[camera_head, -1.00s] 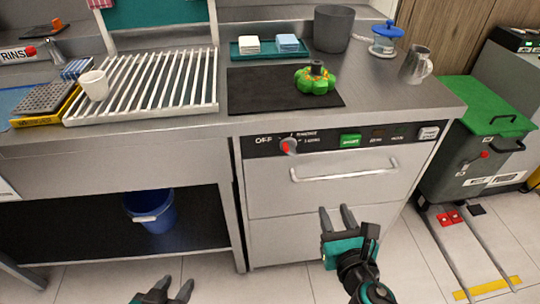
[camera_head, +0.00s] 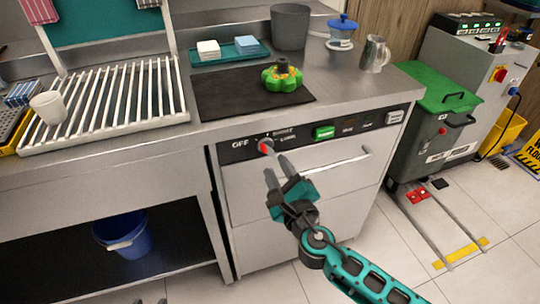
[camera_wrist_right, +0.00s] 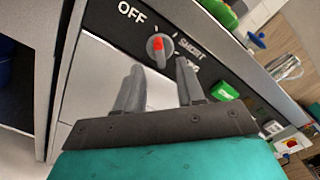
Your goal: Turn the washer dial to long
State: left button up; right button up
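The washer dial (camera_head: 266,146) is a round grey knob with a red pointer, on the black control strip of the washer (camera_head: 300,205). It also shows in the right wrist view (camera_wrist_right: 160,52), where its pointer points roughly upward, between the OFF and SHORT labels. The LONG label is partly hidden by a finger there. My right gripper (camera_head: 277,168) is open and empty, just below and in front of the dial. In its wrist view the fingers (camera_wrist_right: 159,72) point at the dial, one tip to each side below it; contact is not visible. My left gripper is not in view.
A green button (camera_head: 323,132) sits right of the dial, and a washer handle (camera_head: 338,162) lies below it. A green-lidded bin (camera_head: 440,90) stands at right.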

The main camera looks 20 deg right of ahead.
aim_at(270, 154)
jog(key=shift+w+a, duration=0.15)
jog(key=shift+w, duration=2.55)
jog(key=shift+c, duration=0.4)
grip_shut()
